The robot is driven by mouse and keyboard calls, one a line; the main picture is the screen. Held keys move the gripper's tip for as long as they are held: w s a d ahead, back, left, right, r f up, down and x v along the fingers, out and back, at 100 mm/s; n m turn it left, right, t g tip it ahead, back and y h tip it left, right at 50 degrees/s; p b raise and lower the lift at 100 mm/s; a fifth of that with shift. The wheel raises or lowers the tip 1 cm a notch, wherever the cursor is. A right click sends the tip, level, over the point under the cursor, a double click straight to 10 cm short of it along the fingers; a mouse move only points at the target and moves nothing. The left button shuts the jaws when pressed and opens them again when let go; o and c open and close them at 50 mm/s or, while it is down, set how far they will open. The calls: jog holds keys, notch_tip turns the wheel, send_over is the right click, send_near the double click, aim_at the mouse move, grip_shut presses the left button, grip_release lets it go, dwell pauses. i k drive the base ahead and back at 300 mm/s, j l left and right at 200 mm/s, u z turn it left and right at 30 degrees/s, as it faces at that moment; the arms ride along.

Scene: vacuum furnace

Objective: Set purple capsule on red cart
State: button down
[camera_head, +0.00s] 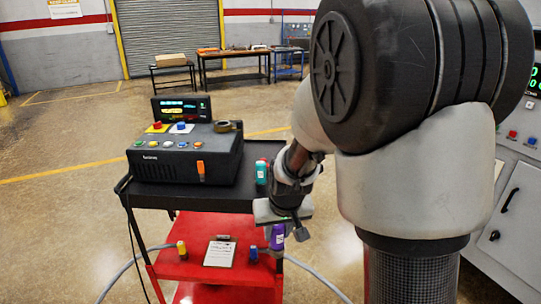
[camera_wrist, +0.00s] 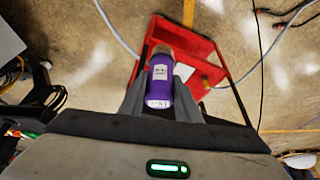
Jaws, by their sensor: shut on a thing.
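The purple capsule (camera_wrist: 160,82) is between the two fingers of my gripper (camera_wrist: 160,100) in the wrist view, with a white label and a tan end. In the head view, part of the capsule (camera_head: 277,238) shows below my gripper (camera_head: 286,222), which hangs beside the right side of the cart. The red cart (camera_head: 208,230) has a dark top tray and red lower shelves. In the wrist view, the red cart (camera_wrist: 205,50) lies beyond and below the capsule. Whether the capsule touches the cart cannot be told.
A control box (camera_head: 185,155) and a teal bottle (camera_head: 261,172) stand on the dark top. A clipboard (camera_head: 220,253), a yellow-topped item (camera_head: 182,250) and a blue item (camera_head: 252,254) are on the red shelf. A grey cabinet (camera_head: 510,210) stands at right.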

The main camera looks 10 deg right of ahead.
aim_at(266, 154)
jog(key=i+l+u, duration=0.1)
jog(key=l, duration=0.2)
jog(key=i+l, duration=0.1)
jog(key=l, duration=0.2)
jog(key=i+l+u, duration=0.15)
jog(key=l, duration=0.2)
jog(key=i+l+u, duration=0.1)
jog(key=i+l, duration=0.15)
jog(key=i, duration=0.15)
jog(key=i+l, duration=0.25)
jog(key=i, duration=0.15)
jog(key=u, duration=0.05)
